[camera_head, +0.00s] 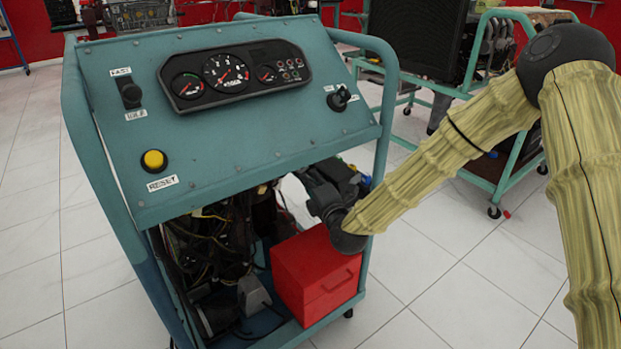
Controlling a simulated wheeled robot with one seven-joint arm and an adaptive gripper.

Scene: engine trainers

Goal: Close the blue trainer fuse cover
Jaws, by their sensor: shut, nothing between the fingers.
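The blue trainer (215,155) is a teal wheeled frame with a sloped instrument panel. My arm reaches in from the right. My dark gripper (322,192) is at the trainer's right side, below the panel's right edge and above a red box. It is shut and empty, with its fingertips hard to make out against the dark engine parts. I cannot clearly make out the fuse cover; it may be hidden behind the panel or my gripper, so I cannot tell its position or whether my gripper touches it.
The red box (318,277) with a handle sits low in the frame under my gripper. Wiring and engine parts (215,245) fill the space left of it. The frame's right upright (384,130) stands close to my gripper.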

